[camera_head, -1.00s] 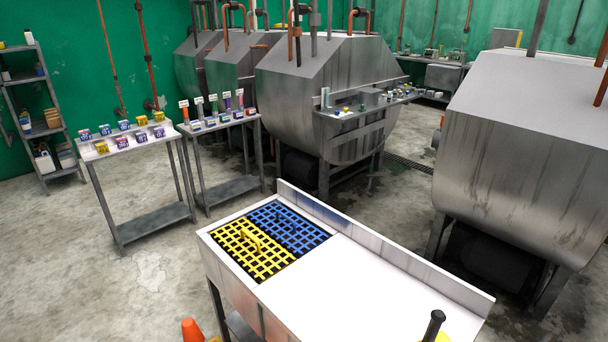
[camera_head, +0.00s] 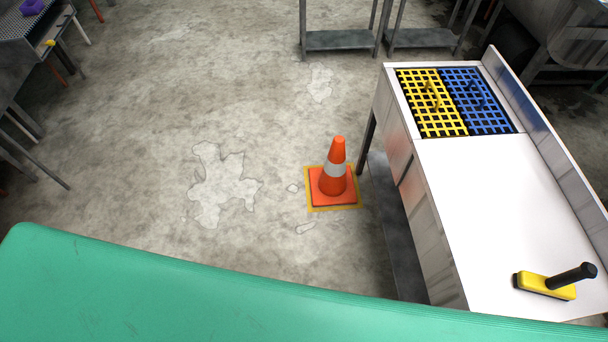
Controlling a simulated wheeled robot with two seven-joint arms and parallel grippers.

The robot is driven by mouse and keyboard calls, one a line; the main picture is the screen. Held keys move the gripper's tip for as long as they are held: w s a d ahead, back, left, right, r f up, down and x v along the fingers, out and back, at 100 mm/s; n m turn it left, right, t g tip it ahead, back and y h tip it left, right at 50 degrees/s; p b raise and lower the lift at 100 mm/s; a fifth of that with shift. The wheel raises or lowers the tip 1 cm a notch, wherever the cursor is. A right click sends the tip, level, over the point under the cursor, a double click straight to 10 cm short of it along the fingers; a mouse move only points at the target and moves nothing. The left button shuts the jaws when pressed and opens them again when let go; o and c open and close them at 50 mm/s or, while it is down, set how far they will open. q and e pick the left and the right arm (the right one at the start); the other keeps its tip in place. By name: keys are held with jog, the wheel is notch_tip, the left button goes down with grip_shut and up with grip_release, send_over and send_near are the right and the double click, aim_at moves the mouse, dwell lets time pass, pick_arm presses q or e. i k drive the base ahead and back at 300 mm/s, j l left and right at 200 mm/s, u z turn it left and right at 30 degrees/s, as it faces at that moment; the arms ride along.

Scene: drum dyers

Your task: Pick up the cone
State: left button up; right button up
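An orange traffic cone (camera_head: 334,172) with a white band stands upright on the concrete floor. Its square orange base sits on a yellow-edged square marking (camera_head: 352,207). It stands just left of the white bench, apart from its legs. Neither of my grippers shows in the head view.
A white bench (camera_head: 487,195) with yellow (camera_head: 432,103) and blue (camera_head: 478,101) grates stands at right, with a yellow black-handled tool (camera_head: 546,286) on it. A green surface (camera_head: 150,290) crosses the bottom. Grey tables stand at the upper left and top. The floor left of the cone is clear.

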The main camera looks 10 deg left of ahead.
aim_at(332, 184)
jog(key=z, duration=0.4)
jog(key=i+j+z, duration=0.1)
jog(key=z, duration=0.35)
jog(key=j+z, duration=0.15)
jog(key=z, duration=0.25)
jog(key=j+z, duration=0.1)
jog(key=z, duration=0.3)
jog(key=j+z, duration=0.2)
jog(key=j, duration=0.2)
jog(key=j+z, duration=0.2)
jog(key=j, duration=0.25)
jog(key=j+z, duration=0.25)
jog(key=j, duration=0.15)
jog(key=k+j+z, duration=0.2)
jog(key=j, duration=0.15)
jog(key=j+z, duration=0.2)
jog(key=j, duration=0.2)
jog(key=k+j+z, duration=0.2)
jog(key=j, duration=0.15)
jog(key=k+j, duration=0.15)
jog(key=j, duration=0.15)
jog(key=k+j, duration=0.1)
jog(key=j, duration=0.25)
jog(key=k+j, duration=0.15)
jog(key=j, duration=0.15)
jog(key=k+j, duration=0.15)
jog(key=j, duration=0.15)
